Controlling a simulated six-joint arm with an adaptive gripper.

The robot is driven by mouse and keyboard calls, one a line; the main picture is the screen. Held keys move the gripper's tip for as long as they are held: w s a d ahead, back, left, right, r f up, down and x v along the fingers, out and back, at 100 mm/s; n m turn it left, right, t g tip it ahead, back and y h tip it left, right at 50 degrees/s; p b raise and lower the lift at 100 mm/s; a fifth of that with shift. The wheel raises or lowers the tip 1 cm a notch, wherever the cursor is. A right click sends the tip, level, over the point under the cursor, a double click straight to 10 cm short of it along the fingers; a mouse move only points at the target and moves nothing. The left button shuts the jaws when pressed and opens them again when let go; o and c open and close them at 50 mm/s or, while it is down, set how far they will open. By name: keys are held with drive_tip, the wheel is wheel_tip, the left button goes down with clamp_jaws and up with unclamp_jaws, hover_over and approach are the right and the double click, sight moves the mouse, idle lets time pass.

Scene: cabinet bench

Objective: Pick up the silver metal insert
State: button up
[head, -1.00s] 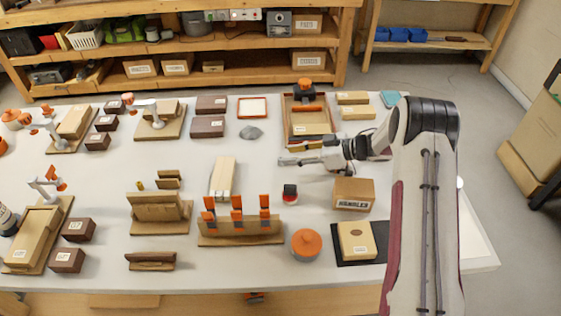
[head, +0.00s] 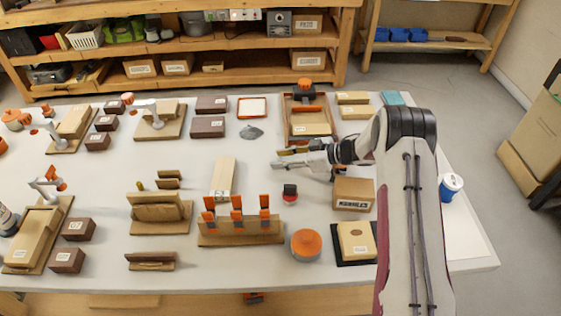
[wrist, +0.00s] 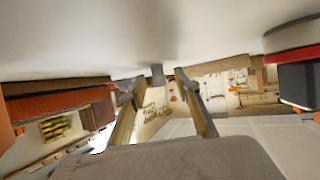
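A small grey, flat, irregular piece (head: 251,132) lies on the white table left of the wooden tray in the head view. It is the likeliest silver metal insert, but its details are too small to be sure. My gripper (head: 279,158) is to the right of it and slightly nearer the front, pointing left, low over the table and apart from it. In the wrist view my gripper (wrist: 152,88) has its two fingers spread with nothing held between them. A small grey block (wrist: 157,73) shows beyond the fingertips against the table; I cannot tell if it is the same piece.
A wooden tray (head: 290,137) stands behind my gripper. A red-and-black item (head: 290,193) and a cardboard box (head: 353,194) are in front of it. A pale wooden block (head: 232,177) lies to the front left. Bare table lies around the grey piece.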

sight(280, 158)
drive_tip(key=shift+w+a+f, duration=0.1)
drive_tip(key=shift+a+f, duration=0.05)
drive_tip(key=shift+a, duration=0.15)
clamp_jaws()
drive_tip(key=shift+r, duration=0.2)
idle(0.3)
drive_tip(key=shift+r, duration=4.85)
